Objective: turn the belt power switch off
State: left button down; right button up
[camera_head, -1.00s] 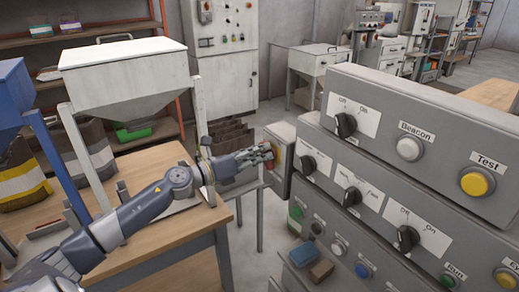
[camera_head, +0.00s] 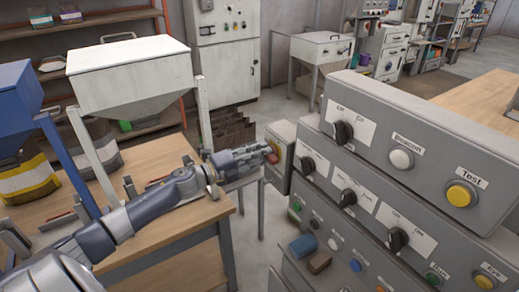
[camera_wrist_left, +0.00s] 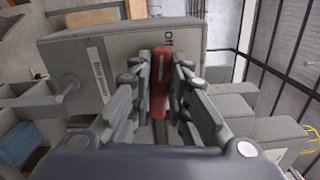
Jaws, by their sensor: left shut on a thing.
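The belt power switch is a red handle (camera_wrist_left: 160,82) on the face of a grey box (camera_wrist_left: 125,50). The handle stands between the fingers of my left gripper (camera_wrist_left: 160,95), which is shut on it. In the head view, my left gripper (camera_head: 266,155) reaches from the left to the switch box (camera_head: 282,142), beside the grey console. Its fingers hide most of the handle there. My right gripper is not in view.
The grey console (camera_head: 445,135) with black knobs and coloured buttons stands close on the right. A white hopper (camera_head: 128,70) and a wooden table (camera_head: 190,225) stand on the left, beneath and beside my left arm. A blue block and a brown block (camera_head: 319,262) lie low by the console.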

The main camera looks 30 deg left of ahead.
pick_arm(q)
jog(key=shift+r+n+p, duration=0.1)
jog(key=shift+n+p, duration=0.2)
jog(key=shift+n, duration=0.5)
jog(key=c, duration=1.5)
grip_release()
jog(key=shift+w, duration=0.1)
jog(key=shift+f, duration=0.2)
jog(key=v, duration=1.2)
